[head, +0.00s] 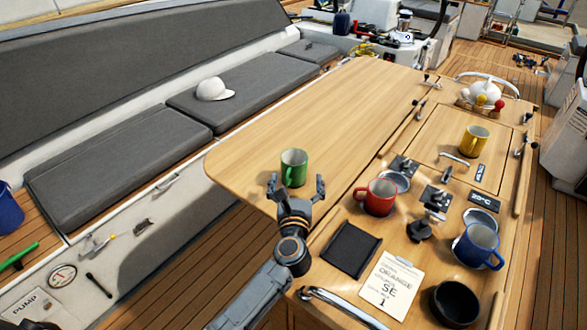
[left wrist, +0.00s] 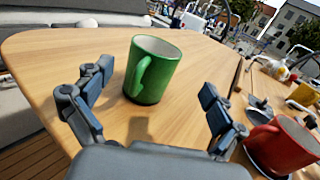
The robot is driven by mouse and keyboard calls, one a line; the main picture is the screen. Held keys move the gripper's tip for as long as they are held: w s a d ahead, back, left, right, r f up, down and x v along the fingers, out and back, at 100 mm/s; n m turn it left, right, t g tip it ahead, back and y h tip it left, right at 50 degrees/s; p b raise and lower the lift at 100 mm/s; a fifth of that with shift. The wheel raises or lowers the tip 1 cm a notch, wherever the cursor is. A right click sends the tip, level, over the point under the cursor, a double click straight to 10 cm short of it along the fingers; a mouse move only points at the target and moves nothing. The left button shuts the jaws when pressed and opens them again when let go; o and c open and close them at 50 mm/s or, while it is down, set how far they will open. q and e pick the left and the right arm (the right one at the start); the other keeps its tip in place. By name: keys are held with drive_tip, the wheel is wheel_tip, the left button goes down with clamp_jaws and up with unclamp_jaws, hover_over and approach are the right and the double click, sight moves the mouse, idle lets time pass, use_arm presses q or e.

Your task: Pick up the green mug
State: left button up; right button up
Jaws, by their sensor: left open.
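The green mug (head: 294,168) stands upright on the wooden table, near its front left corner. Its handle faces my gripper in the left wrist view (left wrist: 155,70). My left gripper (head: 296,188) is open and empty, just on the near side of the mug. In the left wrist view the open fingers (left wrist: 152,108) stand left and right of the mug's line, with the mug a little beyond them. I see no contact with the mug. My right gripper is in neither view.
A red mug (head: 376,197) stands close to the right of the left gripper. A blue mug (head: 478,246), a yellow mug (head: 473,141), a black bowl (head: 455,303) and a dark tray (head: 351,249) are farther right or nearer. The table top (head: 350,110) behind the green mug is clear.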

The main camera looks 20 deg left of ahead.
sight(294, 171)
use_arm(q)
drive_tip(key=shift+w+a, duration=0.15)
drive_tip(key=shift+w, duration=0.4)
drive_tip(key=shift+w+a, duration=0.2)
drive_tip(key=shift+w, duration=0.25)
drive_tip(key=x, duration=0.2)
drive_tip(key=p+x, duration=0.1)
drive_tip(key=x, duration=0.1)
drive_tip(key=shift+a+p, duration=0.3)
drive_tip(key=shift+a, duration=0.05)
drive_tip(key=shift+w+f, duration=0.15)
drive_tip(key=shift+w, duration=0.05)
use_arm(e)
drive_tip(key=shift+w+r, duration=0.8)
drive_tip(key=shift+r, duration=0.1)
use_arm(q)
drive_tip(key=shift+s, duration=0.1)
drive_tip(key=shift+c, duration=0.2)
drive_tip(key=c, duration=1.1)
drive_tip(key=shift+c, duration=0.9)
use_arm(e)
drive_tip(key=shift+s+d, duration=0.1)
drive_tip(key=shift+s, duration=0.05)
use_arm(q)
drive_tip(key=shift+r, duration=0.2)
